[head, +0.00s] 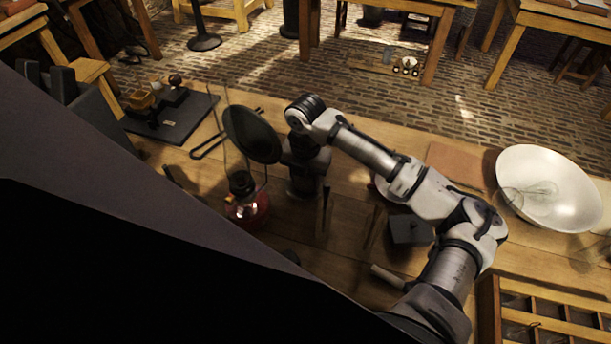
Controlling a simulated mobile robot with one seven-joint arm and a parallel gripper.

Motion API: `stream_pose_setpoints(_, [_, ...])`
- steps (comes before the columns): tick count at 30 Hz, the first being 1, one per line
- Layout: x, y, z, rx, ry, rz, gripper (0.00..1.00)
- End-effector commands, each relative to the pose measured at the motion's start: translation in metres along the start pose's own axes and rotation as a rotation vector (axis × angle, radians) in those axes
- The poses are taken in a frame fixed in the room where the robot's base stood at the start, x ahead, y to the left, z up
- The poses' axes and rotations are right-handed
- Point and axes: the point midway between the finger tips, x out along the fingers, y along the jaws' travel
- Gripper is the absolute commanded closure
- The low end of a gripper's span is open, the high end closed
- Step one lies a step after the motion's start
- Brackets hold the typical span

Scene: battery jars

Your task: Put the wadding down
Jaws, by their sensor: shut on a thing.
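My gripper (307,193) hangs downward over the wooden workbench (340,265), near the middle of the head view. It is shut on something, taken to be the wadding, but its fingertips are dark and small. I cannot make out the wadding itself or whether it touches the bench. My arm reaches in from the lower right. A red-based lamp (246,208) with a tall glass and a round dark disc (252,134) stands just left of the gripper.
A dark board (172,130) with small instruments lies at the left. A large white bowl (565,185) with glass in it stands at the right. A compartmented wooden box (550,312) is at the lower right. A dark square block (410,228) sits near my arm.

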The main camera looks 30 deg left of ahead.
Motion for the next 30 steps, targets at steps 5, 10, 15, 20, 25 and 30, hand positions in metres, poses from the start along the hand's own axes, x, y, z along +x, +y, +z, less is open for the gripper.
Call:
stream_pose_setpoints(5, [0.003, 0.000, 0.000, 0.000, 0.001, 0.000, 0.82])
stream_pose_setpoints(10, [0.003, 0.000, 0.000, 0.000, 0.000, 0.000, 0.48])
stream_pose_setpoints(15, [0.003, 0.000, 0.000, 0.000, 0.000, 0.000, 0.48])
stream_pose_setpoints(20, [-0.004, 0.001, 0.000, -0.001, 0.000, 0.001, 0.48])
stream_pose_setpoints(25, [-0.033, 0.001, 0.001, -0.002, -0.003, 0.002, 0.48])
stream_pose_setpoints(30, [-0.071, 0.001, 0.000, -0.003, -0.003, 0.001, 0.48])
